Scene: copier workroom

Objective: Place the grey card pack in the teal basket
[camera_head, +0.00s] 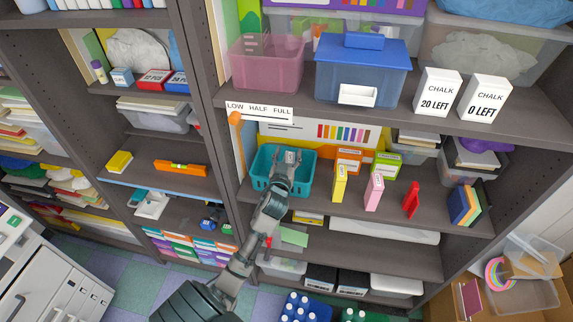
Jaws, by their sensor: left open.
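The teal basket (306,177) stands on the middle shelf of the right-hand bookcase. My left arm reaches up from the bottom of the view, and my left gripper (287,158) is open over the basket, covering part of its front and interior. I cannot clearly make out a grey card pack; any pack inside the basket or behind the gripper is hidden or too small to tell. My right gripper is not in view.
Right of the basket stand a yellow pack (340,184), a pink pack (374,193) and a red item (411,201). Orange (349,161) and green (386,166) boxes stand behind them. A pink bin (265,64) and blue bin (361,75) are on the shelf above.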

